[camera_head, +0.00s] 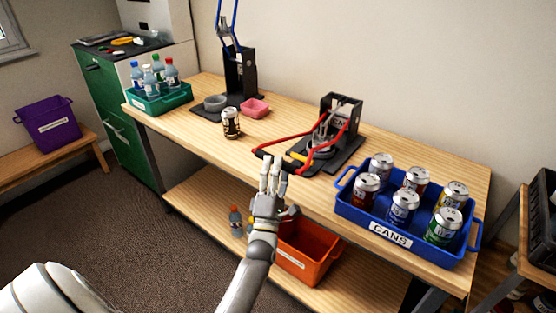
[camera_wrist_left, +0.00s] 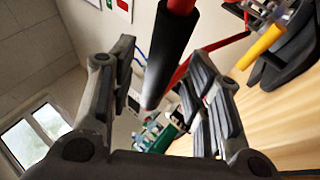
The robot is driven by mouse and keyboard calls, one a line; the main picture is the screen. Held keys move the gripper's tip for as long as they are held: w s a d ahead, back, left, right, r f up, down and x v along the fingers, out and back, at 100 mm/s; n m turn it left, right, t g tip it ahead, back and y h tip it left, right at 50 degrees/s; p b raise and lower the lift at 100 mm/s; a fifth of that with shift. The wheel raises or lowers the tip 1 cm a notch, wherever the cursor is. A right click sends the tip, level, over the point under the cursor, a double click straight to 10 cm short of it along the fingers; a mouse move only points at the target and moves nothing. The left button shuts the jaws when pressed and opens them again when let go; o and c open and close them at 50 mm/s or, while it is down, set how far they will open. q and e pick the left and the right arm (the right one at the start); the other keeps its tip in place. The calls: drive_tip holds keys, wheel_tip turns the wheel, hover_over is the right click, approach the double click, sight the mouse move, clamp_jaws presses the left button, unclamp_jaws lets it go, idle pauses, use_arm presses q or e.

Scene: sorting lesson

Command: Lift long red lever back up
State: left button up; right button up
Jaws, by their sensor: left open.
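The long red lever (camera_head: 290,139) is attached to the black can press (camera_head: 339,118) and lies lowered, reaching out towards the table's front edge. Its black and red grip crosses the upper middle of the left wrist view (camera_wrist_left: 172,50). My left gripper (camera_head: 273,166) is just below the lever's front end, fingers pointing up. In the left wrist view the open fingers (camera_wrist_left: 165,95) stand on either side of the grip, with no clear contact. My right gripper is not in view.
A blue crate (camera_head: 400,238) of several cans stands right of the press. A dark can (camera_head: 231,123) stands left of the lever. A green bottle crate (camera_head: 160,104) and another press with a blue lever (camera_head: 240,72) are further left. An orange bin (camera_head: 305,262) sits on the lower shelf.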

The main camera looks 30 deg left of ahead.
use_arm(q)
drive_tip(key=shift+x, duration=1.1)
clamp_jaws()
